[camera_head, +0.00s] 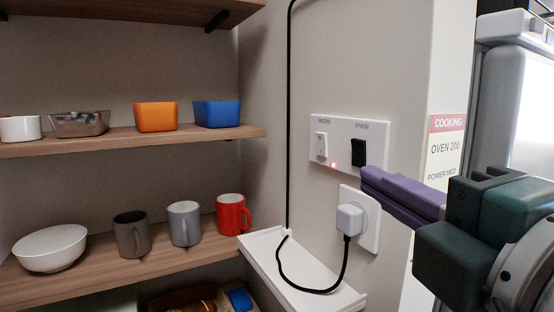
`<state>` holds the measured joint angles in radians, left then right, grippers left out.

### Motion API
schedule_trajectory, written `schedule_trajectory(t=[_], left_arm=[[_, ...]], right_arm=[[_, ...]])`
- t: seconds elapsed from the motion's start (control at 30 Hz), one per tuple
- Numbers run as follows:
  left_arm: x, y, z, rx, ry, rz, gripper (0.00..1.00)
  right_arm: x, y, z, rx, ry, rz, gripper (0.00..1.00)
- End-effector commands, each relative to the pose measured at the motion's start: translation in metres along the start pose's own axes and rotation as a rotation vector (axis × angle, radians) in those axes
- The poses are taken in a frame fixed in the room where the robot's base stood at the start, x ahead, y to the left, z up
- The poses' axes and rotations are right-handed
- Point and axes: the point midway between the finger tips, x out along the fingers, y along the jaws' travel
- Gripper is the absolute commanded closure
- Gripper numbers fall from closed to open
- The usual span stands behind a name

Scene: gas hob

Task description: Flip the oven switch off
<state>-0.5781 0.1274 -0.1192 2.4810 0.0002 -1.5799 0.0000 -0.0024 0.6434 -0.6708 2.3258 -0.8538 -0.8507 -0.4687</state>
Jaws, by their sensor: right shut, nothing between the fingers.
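The oven switch (359,152) is a black rocker under the label OVEN, on the right side of a white wall plate (340,129). Whether it is on or off is not clear. My right gripper (368,178), with purple fingers, comes in from the right. Its fingers are shut and empty. Their tips appear just below and right of the oven switch, by the plate's lower right edge. I cannot tell whether they touch the plate. My left gripper is out of view.
A white MICRO switch (321,145) is left of the oven switch, with a red light (333,165) near it. Below, a plug (350,219) sits in a socket, its black cable (313,291) looping over a white ledge (262,252). Shelves with bowls and mugs (233,214) stand left.

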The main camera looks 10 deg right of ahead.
Motion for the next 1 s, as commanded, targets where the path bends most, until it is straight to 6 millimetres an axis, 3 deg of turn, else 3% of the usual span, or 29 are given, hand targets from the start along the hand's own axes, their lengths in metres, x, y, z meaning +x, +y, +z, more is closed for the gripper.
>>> schedule_trajectory(t=[0.17,0.33,0.8,1.0], left_arm=[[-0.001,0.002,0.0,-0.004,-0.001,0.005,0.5],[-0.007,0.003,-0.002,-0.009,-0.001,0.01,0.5],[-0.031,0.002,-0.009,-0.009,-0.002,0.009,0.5],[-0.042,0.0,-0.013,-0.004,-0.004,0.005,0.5]], right_arm=[[0.001,0.0,0.0,0.003,-0.002,-0.001,1.0],[0.015,0.003,0.001,0.001,-0.003,-0.001,1.0],[0.102,0.002,0.001,0.004,-0.003,-0.002,1.0],[0.107,0.001,0.03,0.002,-0.004,-0.004,1.0]])
